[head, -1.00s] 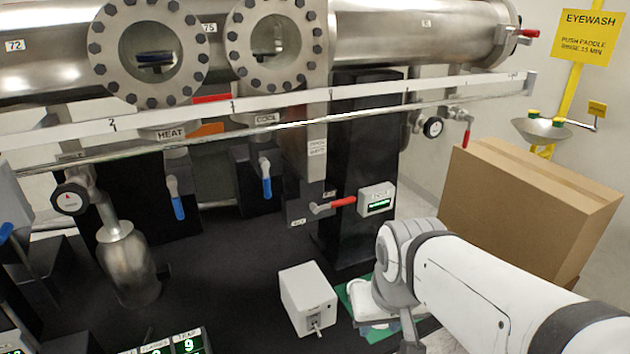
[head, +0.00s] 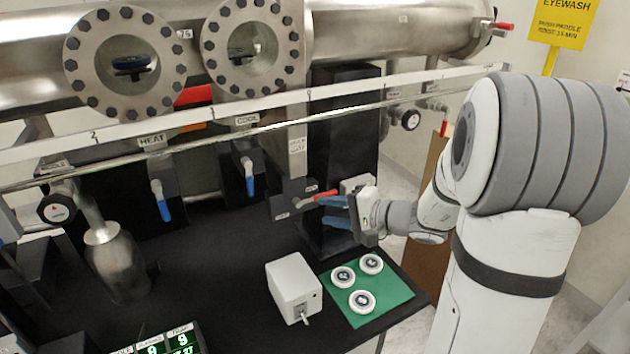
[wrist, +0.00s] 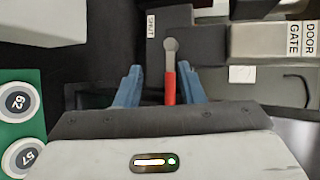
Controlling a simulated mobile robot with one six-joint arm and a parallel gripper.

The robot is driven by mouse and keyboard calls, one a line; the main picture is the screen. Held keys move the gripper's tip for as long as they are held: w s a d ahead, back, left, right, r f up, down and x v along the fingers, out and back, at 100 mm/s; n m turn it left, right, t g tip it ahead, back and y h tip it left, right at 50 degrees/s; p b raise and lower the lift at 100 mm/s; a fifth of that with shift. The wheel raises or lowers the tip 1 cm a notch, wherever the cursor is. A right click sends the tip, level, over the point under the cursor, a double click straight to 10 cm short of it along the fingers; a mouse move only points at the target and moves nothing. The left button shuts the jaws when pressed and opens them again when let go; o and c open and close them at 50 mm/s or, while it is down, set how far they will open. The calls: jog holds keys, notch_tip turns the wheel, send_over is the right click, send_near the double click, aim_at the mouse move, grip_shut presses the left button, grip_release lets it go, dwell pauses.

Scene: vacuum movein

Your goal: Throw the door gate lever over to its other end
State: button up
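The door gate lever has a red handle (head: 321,195) on a short grey arm, fixed to a dark block (head: 290,198) under the long pipe. In the head view the handle points right. In the wrist view the red handle (wrist: 170,88) lies between my gripper's two blue fingers (wrist: 157,86), with a gap on each side. My gripper (head: 338,211) is open at the handle. A "SHUT" label (wrist: 151,26) and a "DOOR GATE" label (wrist: 302,39) show in the wrist view, on either side of the lever's pivot.
A green mat (head: 391,294) with three white discs and a white box (head: 294,287) lie on the black bench below. Blue-handled valves (head: 161,202) hang to the left. A brown carton (head: 425,265) stands behind my arm.

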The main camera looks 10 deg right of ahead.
aim_at(316, 197)
jog(key=w+a+f+m+t+p, duration=0.1)
jog(key=w+t+p, duration=0.1)
jog(key=w, duration=0.6)
jog(key=shift+w+a+m+h, duration=0.2)
jog(key=shift+m+h, duration=0.1)
jog(key=shift+h, duration=0.1)
jog(key=shift+c, duration=0.5)
grip_shut()
